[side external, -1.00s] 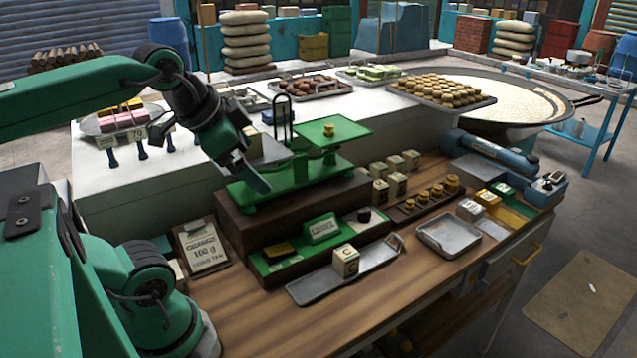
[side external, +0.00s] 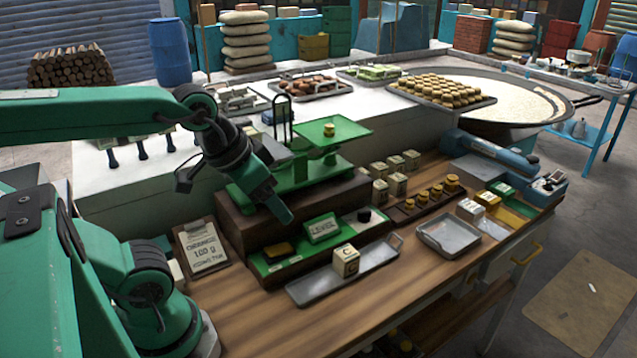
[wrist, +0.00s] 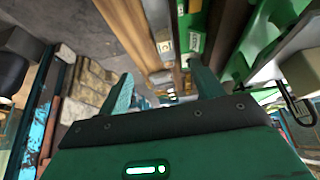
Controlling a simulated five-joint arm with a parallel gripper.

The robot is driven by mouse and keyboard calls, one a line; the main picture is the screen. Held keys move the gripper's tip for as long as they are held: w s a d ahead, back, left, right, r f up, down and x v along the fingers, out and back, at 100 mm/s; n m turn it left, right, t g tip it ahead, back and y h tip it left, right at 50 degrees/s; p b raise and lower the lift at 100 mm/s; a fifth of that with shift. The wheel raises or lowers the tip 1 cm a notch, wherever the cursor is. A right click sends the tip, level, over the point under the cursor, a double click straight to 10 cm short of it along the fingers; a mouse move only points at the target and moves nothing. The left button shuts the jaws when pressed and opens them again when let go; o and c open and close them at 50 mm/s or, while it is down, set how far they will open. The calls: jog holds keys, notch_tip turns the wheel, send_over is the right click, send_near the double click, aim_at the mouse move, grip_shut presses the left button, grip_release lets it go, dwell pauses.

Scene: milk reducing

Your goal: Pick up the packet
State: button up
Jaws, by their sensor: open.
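A small cream packet (side external: 345,262) marked "C" stands upright on a long metal tray (side external: 312,289) at the front of the wooden counter. My gripper (side external: 284,214) is up and to the left of this packet, in front of the green balance scale, and points down to the right. It is apart from the packet and holds nothing. In the wrist view my gripper (wrist: 162,88) shows two green fingers spread apart with an empty gap. A small pale box (wrist: 165,46) appears beyond the fingers; I cannot tell for certain that it is the same packet.
The green scale (side external: 300,176) stands on a dark wooden block behind my gripper. Several similar packets (side external: 397,184) stand right of it, near a rack of brass weights (side external: 437,191). A sign clipboard (side external: 201,247) is at left. An empty metal tray (side external: 448,237) is at right.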

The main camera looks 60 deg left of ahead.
jog(key=shift+a+r, duration=0.1)
notch_tip(320, 180, up, 8)
jog(key=g, duration=0.6)
send_over(248, 131)
jog(key=shift+a, duration=0.1)
jog(key=shift+f, duration=0.2)
jog(key=shift+f, duration=1.25)
jog(key=shift+f, duration=2.6)
